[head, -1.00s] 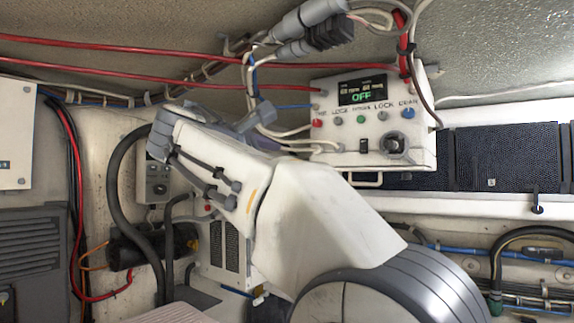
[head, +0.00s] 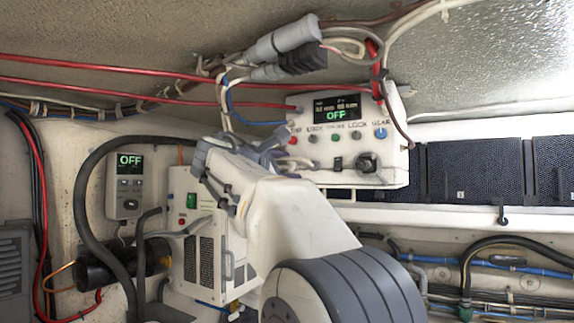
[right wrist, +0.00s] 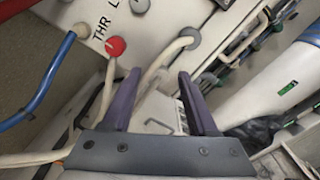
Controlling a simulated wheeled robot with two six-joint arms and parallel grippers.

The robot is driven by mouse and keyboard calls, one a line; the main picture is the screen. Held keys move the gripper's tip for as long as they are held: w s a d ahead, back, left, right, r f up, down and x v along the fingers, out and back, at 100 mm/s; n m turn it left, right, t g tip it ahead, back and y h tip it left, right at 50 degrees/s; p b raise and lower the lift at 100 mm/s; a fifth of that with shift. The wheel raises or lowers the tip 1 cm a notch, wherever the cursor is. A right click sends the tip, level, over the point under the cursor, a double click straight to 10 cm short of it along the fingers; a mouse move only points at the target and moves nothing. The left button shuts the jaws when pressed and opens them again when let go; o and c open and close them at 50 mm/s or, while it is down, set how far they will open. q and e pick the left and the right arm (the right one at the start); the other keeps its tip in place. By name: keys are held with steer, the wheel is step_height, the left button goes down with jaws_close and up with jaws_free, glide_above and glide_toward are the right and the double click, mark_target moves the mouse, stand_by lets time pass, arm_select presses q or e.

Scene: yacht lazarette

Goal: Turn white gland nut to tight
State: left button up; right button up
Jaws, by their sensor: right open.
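My right gripper (head: 272,152) is at the lower left of the white control box (head: 385,170) in the head view, overlapping its corner. In the right wrist view its two dark fingers (right wrist: 160,76) are apart with nothing gripped between them; a pale cable passes beyond them. Ahead are a red round fitting (right wrist: 116,47) marked THR, a grey round fitting (right wrist: 190,38) and a pale round fitting (right wrist: 82,30) near the blue cable's end. I cannot tell whether the pale one is the white gland nut, nor how tight it is. My left gripper is out of view.
Pale cables and a blue cable (right wrist: 42,80) run close around the gripper. A vented white unit (head: 190,220) and a grey display (head: 126,183) reading OFF stand at left. Dark panels (head: 470,170) line the right. Grey connectors (head: 283,40) hang above the box.

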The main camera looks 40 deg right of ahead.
steer(key=shift+c, duration=0.3)
jaws_close()
